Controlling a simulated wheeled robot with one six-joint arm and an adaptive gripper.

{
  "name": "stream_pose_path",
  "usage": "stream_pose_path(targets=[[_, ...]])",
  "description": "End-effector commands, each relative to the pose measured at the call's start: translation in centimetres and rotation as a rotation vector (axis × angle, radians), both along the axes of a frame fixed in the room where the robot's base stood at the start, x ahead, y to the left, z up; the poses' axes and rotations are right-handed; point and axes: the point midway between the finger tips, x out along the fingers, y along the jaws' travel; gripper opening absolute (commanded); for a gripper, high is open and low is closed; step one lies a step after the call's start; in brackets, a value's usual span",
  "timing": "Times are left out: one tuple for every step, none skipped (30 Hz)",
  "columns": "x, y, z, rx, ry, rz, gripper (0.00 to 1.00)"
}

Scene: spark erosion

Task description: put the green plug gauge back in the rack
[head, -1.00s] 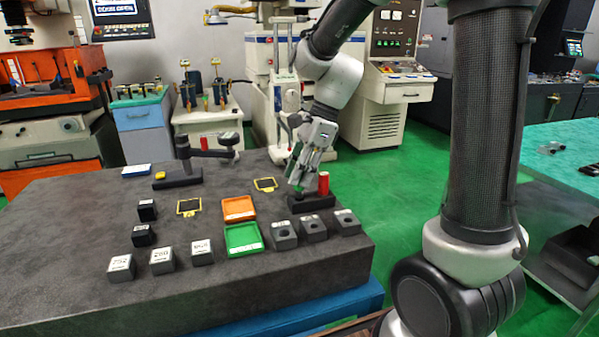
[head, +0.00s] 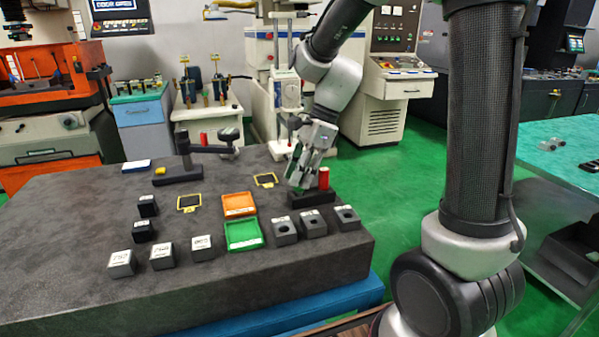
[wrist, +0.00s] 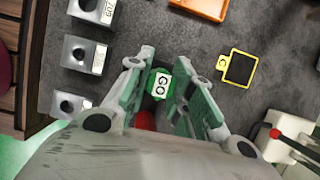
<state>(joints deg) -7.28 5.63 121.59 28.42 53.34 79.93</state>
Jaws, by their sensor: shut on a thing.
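My gripper (head: 302,178) points down over the left part of the small black rack (head: 316,200) near the far right of the dark table. In the wrist view my gripper (wrist: 165,98) is shut on the green plug gauge (wrist: 152,79), whose top label reads GO. In the head view the gauge is hidden by the fingers. A red plug gauge (head: 324,179) stands upright in the right part of the rack. It shows partly in the wrist view (wrist: 146,121), close beside the fingers. I cannot tell whether the green gauge's lower end is in the rack.
Several grey blocks with holes (head: 284,231) stand nearer the table's front, beside a green tray (head: 243,246) and an orange tray (head: 238,216). A yellow-framed black pad (head: 265,180) lies left of the rack. A dark stand with an arm (head: 180,175) is farther left.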

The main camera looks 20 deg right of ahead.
Motion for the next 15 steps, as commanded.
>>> stream_pose_path(targets=[[-0.01,0.00,-0.08,0.000,0.000,0.000,0.00],[-0.01,0.00,-0.12,0.000,0.000,0.000,0.00],[-0.01,0.00,-0.18,0.000,0.000,0.000,0.00],[-0.01,0.00,-0.23,0.000,0.000,0.000,0.00],[-0.01,-0.01,-0.26,0.000,0.000,0.000,0.00],[-0.01,0.00,-0.33,0.000,0.000,0.000,0.00],[-0.01,0.00,-0.37,0.000,0.000,0.000,0.00],[-0.01,0.00,-0.41,0.000,0.000,0.000,0.00],[-0.01,-0.01,-0.47,0.000,0.000,0.000,0.00],[-0.01,0.00,-0.51,0.000,0.000,0.000,0.00],[-0.01,-0.01,-0.56,0.000,0.000,0.000,0.00],[0.00,0.00,-0.62,0.000,0.000,0.000,0.00],[0.00,-0.01,-0.66,0.000,0.000,0.000,0.00],[0.00,-0.01,-0.70,0.000,-0.001,0.000,0.00],[0.00,-0.01,-0.74,0.000,-0.001,0.000,0.00]])
